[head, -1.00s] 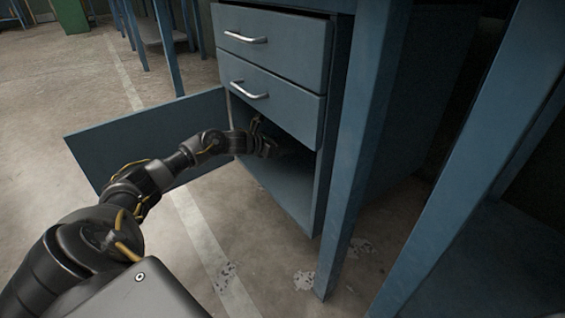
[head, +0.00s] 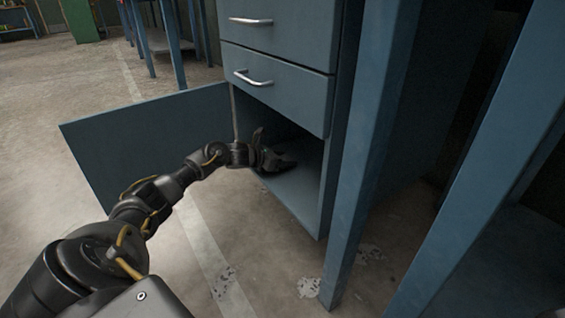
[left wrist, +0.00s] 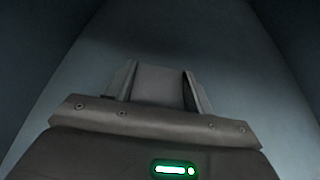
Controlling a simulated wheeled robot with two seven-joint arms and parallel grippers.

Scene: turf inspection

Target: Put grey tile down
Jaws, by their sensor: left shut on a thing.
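My left gripper (head: 274,155) reaches into the open lower compartment of the blue cabinet (head: 290,195), just above its floor. In the left wrist view, the grey tile (left wrist: 160,88) shows as a flat plain piece between the two fingers of the left gripper (left wrist: 160,76), which is shut on it. The compartment floor (left wrist: 225,70) lies beyond the fingertips. In the head view I cannot make out the tile against the dark gripper and interior. I cannot tell whether the tile touches the floor. My right gripper is not in view.
The cabinet door (head: 150,140) stands open to the left. Two shut drawers with silver handles, the lower drawer (head: 280,95) among them, sit above the compartment. A blue table leg (head: 365,160) stands close on the right. The compartment floor near the front is clear.

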